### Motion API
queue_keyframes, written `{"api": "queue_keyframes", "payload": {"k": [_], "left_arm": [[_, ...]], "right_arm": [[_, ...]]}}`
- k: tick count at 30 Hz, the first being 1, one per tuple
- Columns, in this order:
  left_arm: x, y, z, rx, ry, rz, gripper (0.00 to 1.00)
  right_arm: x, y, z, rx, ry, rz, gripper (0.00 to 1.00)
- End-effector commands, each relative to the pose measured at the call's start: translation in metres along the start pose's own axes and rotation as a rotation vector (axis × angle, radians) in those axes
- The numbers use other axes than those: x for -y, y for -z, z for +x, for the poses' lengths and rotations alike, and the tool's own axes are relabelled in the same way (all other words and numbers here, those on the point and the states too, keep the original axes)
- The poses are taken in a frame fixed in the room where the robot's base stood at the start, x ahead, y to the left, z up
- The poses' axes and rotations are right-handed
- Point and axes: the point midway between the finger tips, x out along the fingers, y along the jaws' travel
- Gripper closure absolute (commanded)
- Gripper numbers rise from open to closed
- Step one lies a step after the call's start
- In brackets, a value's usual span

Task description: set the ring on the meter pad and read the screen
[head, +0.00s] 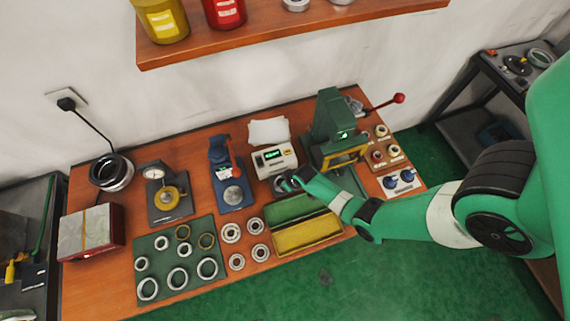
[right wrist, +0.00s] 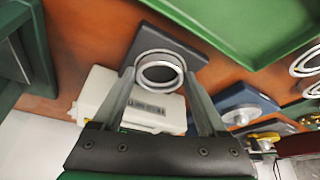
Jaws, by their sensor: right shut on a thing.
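My right gripper (head: 287,184) reaches in from the right over the meter pad, in front of the white meter (head: 275,158) with its small green-lit screen (head: 272,155). In the right wrist view, the gripper (right wrist: 157,74) is shut on a pale metal ring (right wrist: 160,88), one finger at each side. The ring is over the dark square pad (right wrist: 196,57); I cannot tell whether it touches it. The meter body (right wrist: 150,104) is beside the pad. The screen digits are too small to read. My left gripper is not in view.
A green tray of rings (head: 205,225) and several bearings (head: 231,232) lie left of the green and yellow bins (head: 306,235). A green press (head: 331,122) with a red-knobbed lever stands to the right. A blue device (head: 222,155) and dial gauge stand (head: 155,170) are left.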

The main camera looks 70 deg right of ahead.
Motion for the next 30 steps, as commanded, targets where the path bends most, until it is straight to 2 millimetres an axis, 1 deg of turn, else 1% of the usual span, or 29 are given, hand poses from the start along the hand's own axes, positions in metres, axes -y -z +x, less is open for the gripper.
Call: {"api": "queue_keyframes", "payload": {"k": [6,7,10,11,17,20,30], "left_arm": [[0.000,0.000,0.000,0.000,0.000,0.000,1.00],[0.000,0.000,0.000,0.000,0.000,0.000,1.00],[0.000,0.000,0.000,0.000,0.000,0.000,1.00],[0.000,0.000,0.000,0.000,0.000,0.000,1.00],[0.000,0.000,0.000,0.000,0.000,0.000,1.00],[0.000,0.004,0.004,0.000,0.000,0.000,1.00],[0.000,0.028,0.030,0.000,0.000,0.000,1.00]], "right_arm": [[0.000,0.001,0.000,-0.001,0.000,0.000,0.78],[0.000,0.000,0.000,-0.001,0.000,0.000,0.21],[0.000,0.000,0.000,-0.001,0.000,0.000,0.03],[0.000,0.000,0.000,-0.001,0.000,0.000,0.00],[0.000,0.000,0.000,0.000,0.000,0.000,0.00],[0.000,0.002,-0.005,0.000,0.000,0.000,0.00],[0.000,0.016,-0.039,0.000,0.000,0.000,0.00]]}}
